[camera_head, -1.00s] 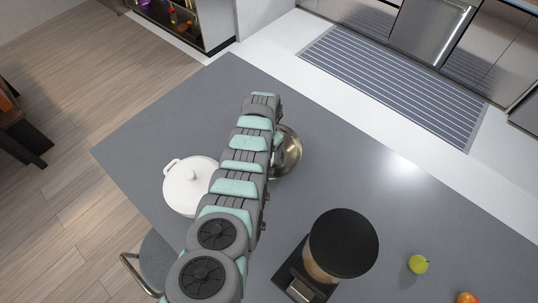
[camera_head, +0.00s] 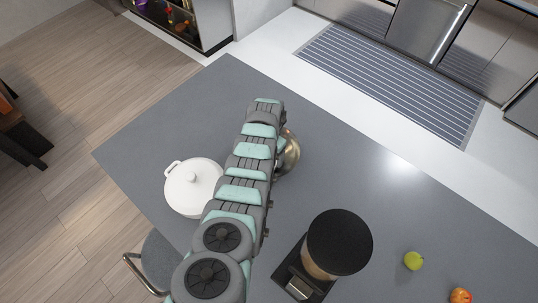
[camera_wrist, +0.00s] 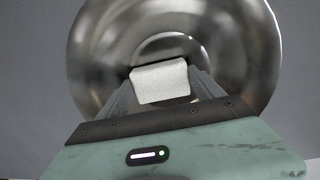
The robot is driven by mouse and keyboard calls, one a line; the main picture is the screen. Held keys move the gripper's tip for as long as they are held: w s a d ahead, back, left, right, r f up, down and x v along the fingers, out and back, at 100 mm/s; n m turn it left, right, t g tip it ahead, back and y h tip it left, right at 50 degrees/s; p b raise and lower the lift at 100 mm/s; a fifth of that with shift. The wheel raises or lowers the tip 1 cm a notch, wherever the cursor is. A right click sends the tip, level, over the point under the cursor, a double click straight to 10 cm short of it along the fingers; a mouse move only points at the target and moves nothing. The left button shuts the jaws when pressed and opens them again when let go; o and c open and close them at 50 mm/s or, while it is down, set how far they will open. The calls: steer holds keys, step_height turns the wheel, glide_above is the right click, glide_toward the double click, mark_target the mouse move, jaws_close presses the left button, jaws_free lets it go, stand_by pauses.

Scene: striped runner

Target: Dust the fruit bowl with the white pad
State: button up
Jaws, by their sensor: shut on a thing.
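The fruit bowl (camera_wrist: 100,50) is round, shiny metal and fills much of the wrist view. In the head view the bowl (camera_head: 289,153) shows only as a sliver to the right of my arm, which hides the rest. My gripper (camera_wrist: 160,85) is shut on the white pad (camera_wrist: 160,80), a small pale block between its two fingers. The pad is in front of the bowl's middle in the wrist view. I cannot tell whether it touches the metal. In the head view my arm hides the gripper and pad.
A white lidded pot (camera_head: 190,188) stands just left of my arm on the grey table (camera_head: 380,190). A coffee grinder (camera_head: 338,243) with a black top stands at the front. A green apple (camera_head: 413,260) and a red-orange fruit (camera_head: 460,296) lie at the right. The table's back right is clear.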

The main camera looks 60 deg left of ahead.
steer(key=shift+r+p, duration=2.35)
steer(key=shift+r, duration=0.95)
